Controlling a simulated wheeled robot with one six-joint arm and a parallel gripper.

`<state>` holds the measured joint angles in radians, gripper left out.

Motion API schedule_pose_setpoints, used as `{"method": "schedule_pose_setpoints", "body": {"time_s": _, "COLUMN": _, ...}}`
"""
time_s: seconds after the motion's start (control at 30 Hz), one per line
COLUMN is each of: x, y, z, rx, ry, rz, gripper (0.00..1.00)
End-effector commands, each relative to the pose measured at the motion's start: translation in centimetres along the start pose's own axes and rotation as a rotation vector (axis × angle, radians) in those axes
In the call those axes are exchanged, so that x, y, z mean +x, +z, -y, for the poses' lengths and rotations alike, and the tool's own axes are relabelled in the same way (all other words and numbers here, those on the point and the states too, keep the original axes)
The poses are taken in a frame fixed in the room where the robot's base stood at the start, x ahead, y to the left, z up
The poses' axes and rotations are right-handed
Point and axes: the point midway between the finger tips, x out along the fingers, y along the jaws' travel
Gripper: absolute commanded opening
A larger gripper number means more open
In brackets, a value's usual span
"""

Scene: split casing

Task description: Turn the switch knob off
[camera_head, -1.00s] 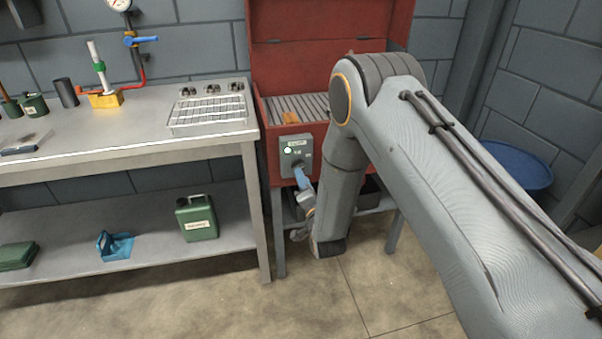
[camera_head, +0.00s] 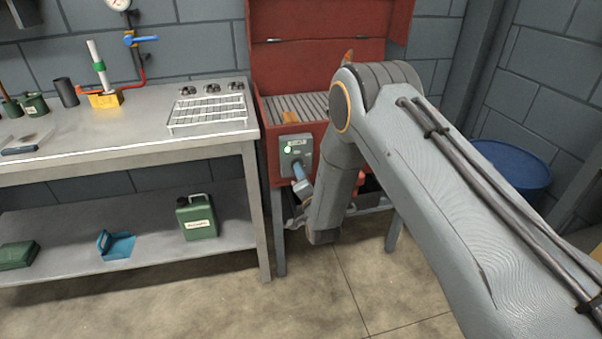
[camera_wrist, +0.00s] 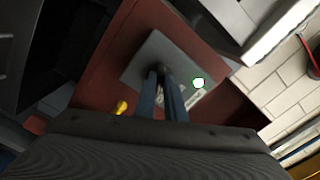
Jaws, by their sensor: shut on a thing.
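The switch box (camera_head: 290,147) is a grey plate on the front of the red cabinet.
The red cabinet (camera_head: 277,110) has its lid raised and slats inside. A metal workbench (camera_head: 130,133) stands to its left with a wire rack (camera_head: 207,113). A green canister (camera_head: 197,218) is on the lower shelf. A blue drum (camera_head: 515,165) stands at right.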

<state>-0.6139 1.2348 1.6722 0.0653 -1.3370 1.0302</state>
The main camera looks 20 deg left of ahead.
Motion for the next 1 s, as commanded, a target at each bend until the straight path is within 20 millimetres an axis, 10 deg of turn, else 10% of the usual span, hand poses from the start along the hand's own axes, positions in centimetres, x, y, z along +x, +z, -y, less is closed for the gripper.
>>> {"method": "schedule_pose_setpoints", "body": {"time_s": 1.0, "x": -0.06, "y": -0.04, "z": -0.28, "rx": -0.699, "ry": 0.003, "rz": 0.0, "gripper": 0.0}}
